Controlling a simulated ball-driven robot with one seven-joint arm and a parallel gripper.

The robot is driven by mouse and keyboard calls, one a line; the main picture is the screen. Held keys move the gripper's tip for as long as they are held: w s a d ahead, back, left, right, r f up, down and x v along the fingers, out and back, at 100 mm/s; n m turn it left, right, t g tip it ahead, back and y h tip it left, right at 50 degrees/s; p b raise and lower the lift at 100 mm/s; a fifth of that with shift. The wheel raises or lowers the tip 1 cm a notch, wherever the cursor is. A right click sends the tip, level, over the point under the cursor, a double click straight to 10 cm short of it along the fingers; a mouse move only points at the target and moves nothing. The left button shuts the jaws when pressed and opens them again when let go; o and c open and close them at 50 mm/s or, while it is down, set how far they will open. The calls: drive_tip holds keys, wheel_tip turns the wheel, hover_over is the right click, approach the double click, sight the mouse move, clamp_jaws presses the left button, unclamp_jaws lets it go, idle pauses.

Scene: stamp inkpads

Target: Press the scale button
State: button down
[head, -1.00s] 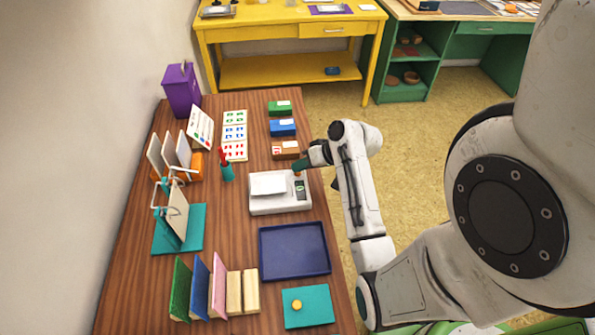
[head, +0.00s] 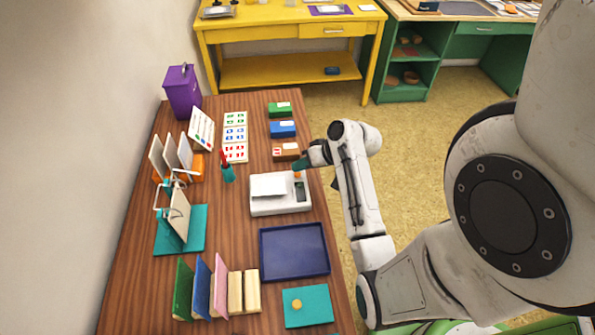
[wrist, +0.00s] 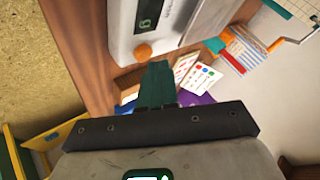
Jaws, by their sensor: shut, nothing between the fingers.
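The white scale (head: 279,206) stands on the wooden table, with a flat pan (head: 268,185) on top and a dark display (head: 300,188) at its right. Its orange button (head: 297,175) is at the back right of the scale. In the wrist view the orange button (wrist: 143,51) shows beside the display (wrist: 148,17). My gripper (head: 299,163) is at the scale's back right corner, close to the button. In the wrist view its green fingers (wrist: 157,72) are shut and empty, with the tips just below the button in the picture. I cannot tell whether they touch it.
Blue (head: 282,128), green (head: 280,108) and brown (head: 286,151) boxes stand behind my gripper. A dark blue tray (head: 294,277) lies in front of the scale. The table's right edge is close.

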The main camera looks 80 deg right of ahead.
sight(301, 175)
wheel_tip(301, 175, up, 6)
drive_tip(key=p, duration=0.6)
idle(0.6)
drive_tip(key=a, duration=0.3)
drive_tip(key=w+a+f+n+g+y, duration=0.1)
drive_tip(key=a, duration=0.2)
drive_tip(key=w+a+f+n+g, duration=0.1)
drive_tip(key=a, duration=0.2)
drive_tip(key=shift+w+f+y, duration=0.1)
drive_tip(key=shift+f+y, duration=0.1)
drive_tip(key=shift+y, duration=0.1)
drive_tip(key=s+a+n+g, duration=0.3)
drive_tip(key=a, duration=0.6)
drive_tip(key=s+a+n+g+h, duration=0.1)
drive_tip(key=s+a+n+g, duration=0.2)
drive_tip(key=a, duration=0.7)
drive_tip(key=shift+s+b, duration=0.35)
drive_tip(key=shift+s, duration=0.2)
drive_tip(key=shift+a, duration=0.1)
